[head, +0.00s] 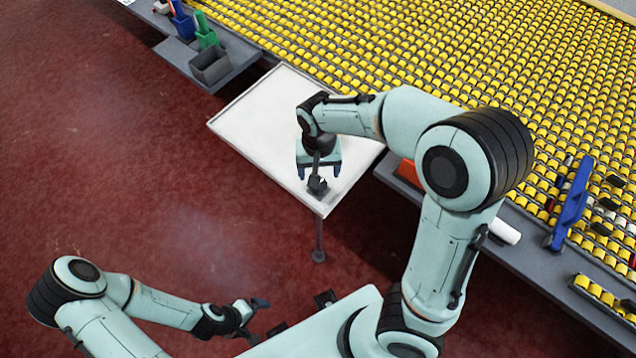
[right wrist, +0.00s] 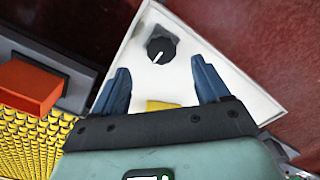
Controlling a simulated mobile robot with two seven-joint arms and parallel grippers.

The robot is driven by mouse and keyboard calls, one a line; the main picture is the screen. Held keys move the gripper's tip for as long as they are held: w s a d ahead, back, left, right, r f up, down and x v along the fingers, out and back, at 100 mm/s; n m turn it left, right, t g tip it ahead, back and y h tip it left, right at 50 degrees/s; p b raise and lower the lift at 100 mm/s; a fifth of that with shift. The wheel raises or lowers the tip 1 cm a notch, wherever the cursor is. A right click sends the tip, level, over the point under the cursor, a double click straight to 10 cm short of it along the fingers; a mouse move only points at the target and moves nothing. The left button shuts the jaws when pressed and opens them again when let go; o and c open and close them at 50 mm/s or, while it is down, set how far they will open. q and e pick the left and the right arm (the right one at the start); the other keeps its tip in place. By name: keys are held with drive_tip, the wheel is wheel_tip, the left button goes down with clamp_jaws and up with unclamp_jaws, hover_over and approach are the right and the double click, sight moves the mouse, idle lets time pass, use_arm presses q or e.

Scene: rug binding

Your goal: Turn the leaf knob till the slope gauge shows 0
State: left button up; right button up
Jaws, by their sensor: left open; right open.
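The white leaf (head: 255,115) sticks out from the roller bed. The leaf knob (right wrist: 161,49) is round and black with a white pointer line, which slants down and left in the right wrist view. In the head view the knob (head: 317,186) sits near the leaf's front corner. My right gripper (right wrist: 160,65) is open and points down over the leaf, its fingers apart on either side, with nothing between them. A yellow patch (right wrist: 162,105) on the leaf is partly hidden by the gripper; I cannot read any gauge. My left gripper (head: 257,318) is open and empty, away from the leaf.
Yellow rollers (head: 400,50) fill the bed behind. A grey bin (head: 210,66) and blue and green holders stand on a shelf at the upper left. An orange block (head: 408,173), a white roll (head: 504,231) and a blue tool (head: 572,205) lie along the right edge.

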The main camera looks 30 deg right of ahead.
wheel_tip(320, 180, down, 9)
drive_tip(key=shift+w+f+b, duration=0.1)
drive_tip(key=shift+w+b, duration=0.05)
drive_tip(key=shift+b, duration=0.55)
use_arm(q)
drive_tip(key=shift+s+f, duration=0.25)
drive_tip(key=shift+f, duration=0.3)
drive_tip(key=shift+s+f, duration=0.25)
drive_tip(key=shift+f, duration=0.25)
use_arm(e)
drive_tip(key=c, duration=1)
